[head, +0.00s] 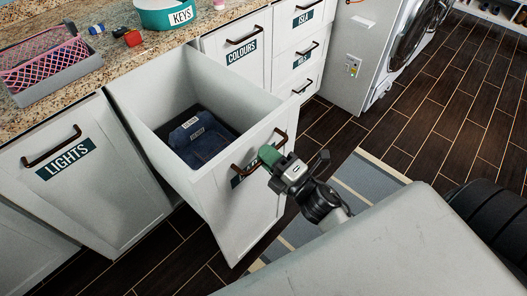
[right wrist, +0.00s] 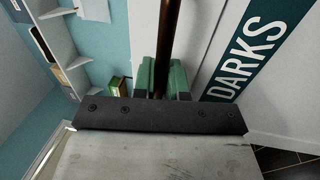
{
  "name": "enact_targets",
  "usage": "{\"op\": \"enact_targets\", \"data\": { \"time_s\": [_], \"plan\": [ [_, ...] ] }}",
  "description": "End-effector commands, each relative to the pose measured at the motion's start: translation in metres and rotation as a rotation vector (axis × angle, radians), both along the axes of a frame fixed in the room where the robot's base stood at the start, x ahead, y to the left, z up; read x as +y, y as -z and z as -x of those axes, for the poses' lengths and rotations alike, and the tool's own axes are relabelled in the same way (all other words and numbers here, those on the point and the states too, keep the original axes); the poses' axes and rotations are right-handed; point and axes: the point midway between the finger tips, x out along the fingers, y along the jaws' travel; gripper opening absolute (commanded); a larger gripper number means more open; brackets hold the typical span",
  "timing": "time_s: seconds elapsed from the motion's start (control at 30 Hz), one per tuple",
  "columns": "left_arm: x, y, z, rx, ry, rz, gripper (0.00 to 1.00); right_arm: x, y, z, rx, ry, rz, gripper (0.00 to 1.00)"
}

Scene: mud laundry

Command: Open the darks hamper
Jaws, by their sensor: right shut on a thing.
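The darks hamper (head: 232,205) is a white pull-out bin that stands tilted out from the cabinet row, its top open. A dark blue folded item (head: 200,138) lies inside it. Its front carries a dark bar handle (head: 243,168) and a label that my gripper partly covers; in the right wrist view the label (right wrist: 247,55) reads DARKS. My right gripper (head: 270,156) is at the handle, its green fingers closed around the bar. In the right wrist view the fingers (right wrist: 163,80) sit on both sides of the handle (right wrist: 168,40). My left gripper is not in view.
The LIGHTS front (head: 85,190) is at the left and the COLOURS front (head: 240,50) is beyond the bin. The granite counter (head: 120,55) holds a pink basket (head: 45,65) and a KEYS bowl (head: 165,15). A striped rug (head: 345,190) lies on the wood floor.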

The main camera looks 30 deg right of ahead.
Motion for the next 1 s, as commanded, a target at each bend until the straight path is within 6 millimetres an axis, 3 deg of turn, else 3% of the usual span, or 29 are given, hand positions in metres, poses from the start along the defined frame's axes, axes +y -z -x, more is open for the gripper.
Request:
{"op": "enact_targets", "data": {
  "time_s": [0.37,0.4,0.53,0.83,1.0],
  "plan": [
    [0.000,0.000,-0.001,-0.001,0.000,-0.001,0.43,0.000,0.001,0.001,0.002,0.000,0.001,0.00],
    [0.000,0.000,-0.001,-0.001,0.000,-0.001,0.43,0.000,0.001,0.001,0.002,0.000,0.001,0.17],
    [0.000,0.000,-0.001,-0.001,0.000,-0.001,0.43,0.000,0.001,0.001,0.001,0.000,0.000,0.36],
    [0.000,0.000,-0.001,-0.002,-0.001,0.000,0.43,-0.001,0.001,0.003,0.001,0.001,0.000,0.36],
    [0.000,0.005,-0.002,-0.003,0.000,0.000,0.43,-0.007,0.007,0.021,0.004,0.002,-0.001,0.36]
  ]
}}
